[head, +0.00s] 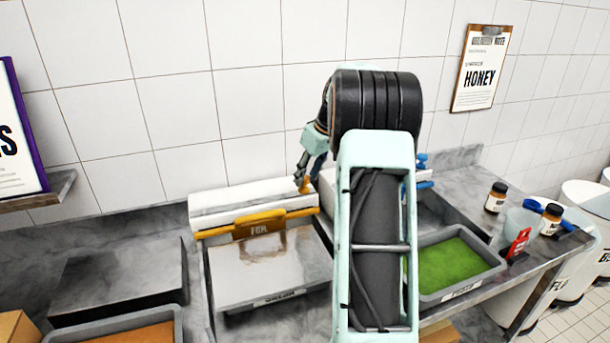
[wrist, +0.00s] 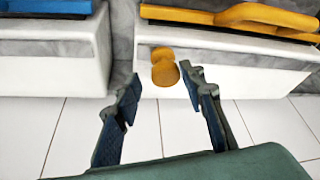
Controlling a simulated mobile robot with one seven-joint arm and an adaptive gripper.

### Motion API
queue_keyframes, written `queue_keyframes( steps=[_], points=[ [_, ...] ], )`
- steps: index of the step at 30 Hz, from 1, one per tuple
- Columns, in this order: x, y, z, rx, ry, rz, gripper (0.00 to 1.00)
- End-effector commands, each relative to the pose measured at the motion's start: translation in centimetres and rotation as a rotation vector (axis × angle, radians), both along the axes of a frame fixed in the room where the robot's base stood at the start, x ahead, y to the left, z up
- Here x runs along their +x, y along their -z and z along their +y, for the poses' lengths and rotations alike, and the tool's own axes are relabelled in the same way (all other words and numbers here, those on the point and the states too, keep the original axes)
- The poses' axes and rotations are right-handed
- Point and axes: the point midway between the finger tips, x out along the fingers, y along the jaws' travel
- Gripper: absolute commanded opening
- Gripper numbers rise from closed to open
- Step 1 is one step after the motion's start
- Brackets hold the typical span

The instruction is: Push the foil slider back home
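The foil dispenser is a white box (head: 235,198) on the counter with an orange bar labelled "FOIL" (head: 258,224) along its front. The bar also shows at the top right of the wrist view (wrist: 255,17), above the white box (wrist: 235,65). A small rounded orange knob (wrist: 164,69) stands against the box near its end; in the head view it (head: 304,186) is at the box's right end. My gripper (head: 303,174) is beside this knob. In the wrist view my gripper (wrist: 160,82) is open and empty, its dark fingertips apart, with the knob just beyond and between them.
A second white box (wrist: 50,60) with a blue bar (wrist: 45,6) stands beside the foil box, across a narrow gap. The tiled wall (head: 165,110) is close behind. A grey tray with green contents (head: 497,264) and jars (head: 496,197) stand right. My arm hides part of the counter.

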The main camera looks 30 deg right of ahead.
Motion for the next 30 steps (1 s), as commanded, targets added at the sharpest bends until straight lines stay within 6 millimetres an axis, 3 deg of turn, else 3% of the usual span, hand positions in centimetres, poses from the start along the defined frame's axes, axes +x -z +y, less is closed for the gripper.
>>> queue_keyframes(
  steps=[11, 14, 24, 30],
  points=[
    [-0.1, -0.4, 0.2, 0.005, -0.002, 0.001, 0.42],
    [-0.5, -1.5, 0.1, 0.003, -0.001, 0.0, 0.42],
    [-3.2, -8.0, -0.5, 0.002, 0.001, -0.002, 0.42],
    [-4.2, -10.4, -0.7, 0.002, -0.001, -0.001, 0.42]
  ],
)
